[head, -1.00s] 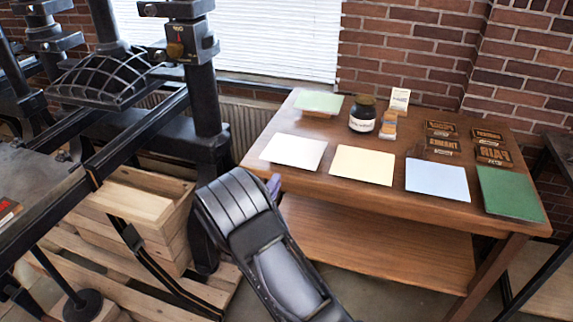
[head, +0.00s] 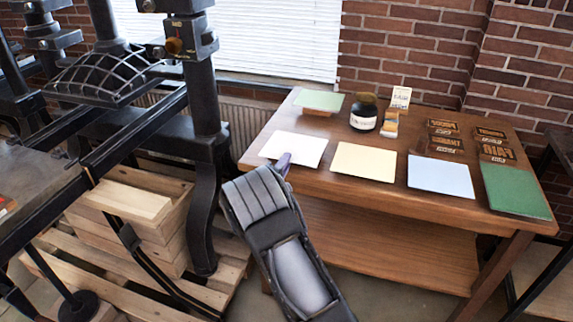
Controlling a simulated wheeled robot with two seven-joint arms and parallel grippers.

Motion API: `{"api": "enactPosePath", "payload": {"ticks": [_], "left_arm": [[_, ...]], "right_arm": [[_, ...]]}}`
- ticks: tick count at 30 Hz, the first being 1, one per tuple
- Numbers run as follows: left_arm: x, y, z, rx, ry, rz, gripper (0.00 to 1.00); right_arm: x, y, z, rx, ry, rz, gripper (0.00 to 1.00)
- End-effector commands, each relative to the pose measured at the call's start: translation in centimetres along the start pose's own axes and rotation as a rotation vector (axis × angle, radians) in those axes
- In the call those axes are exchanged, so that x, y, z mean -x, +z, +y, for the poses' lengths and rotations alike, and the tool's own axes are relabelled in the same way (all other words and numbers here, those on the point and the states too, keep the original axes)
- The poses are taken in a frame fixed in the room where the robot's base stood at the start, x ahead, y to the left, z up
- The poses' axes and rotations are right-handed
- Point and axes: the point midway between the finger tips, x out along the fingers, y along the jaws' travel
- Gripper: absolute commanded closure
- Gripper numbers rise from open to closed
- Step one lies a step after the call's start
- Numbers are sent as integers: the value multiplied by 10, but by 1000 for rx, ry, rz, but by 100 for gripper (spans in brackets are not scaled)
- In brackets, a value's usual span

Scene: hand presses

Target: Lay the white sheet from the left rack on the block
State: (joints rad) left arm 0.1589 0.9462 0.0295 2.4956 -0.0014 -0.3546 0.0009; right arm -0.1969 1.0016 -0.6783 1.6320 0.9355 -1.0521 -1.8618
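The white sheet (head: 299,146) lies flat at the front left of the wooden table, at the left end of a row of coloured sheets. My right gripper (head: 283,162) is at the sheet's front edge, with a purple fingertip part overlapping that edge from below. My arm's wrist hides most of the fingers, so I cannot tell whether they are open or touching the sheet. My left gripper is not in view. A small red and dark item (head: 5,203) shows at the left edge on the press bed; I cannot tell whether it is the block.
Cream (head: 363,161), blue (head: 441,176) and green (head: 516,189) sheets lie to the right. An ink jar (head: 363,118), a pale green pad (head: 319,100) and several type blocks (head: 446,144) stand behind. The black press (head: 208,120) and wooden pallet (head: 165,300) are at left.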

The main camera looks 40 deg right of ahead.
Motion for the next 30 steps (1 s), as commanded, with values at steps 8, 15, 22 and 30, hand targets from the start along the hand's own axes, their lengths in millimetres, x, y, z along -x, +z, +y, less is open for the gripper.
{"api": "enactPosePath", "payload": {"ticks": [8, 15, 22, 30], "left_arm": [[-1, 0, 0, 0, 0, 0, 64], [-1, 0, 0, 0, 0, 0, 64], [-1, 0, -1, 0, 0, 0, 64], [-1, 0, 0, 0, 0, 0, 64]], "right_arm": [[-5, 0, 0, 1, 0, 0, 83], [-4, 0, 0, 0, 0, 0, 88], [-4, 0, 0, 0, 0, 0, 97], [-4, 0, 0, 0, 0, 0, 100]]}}
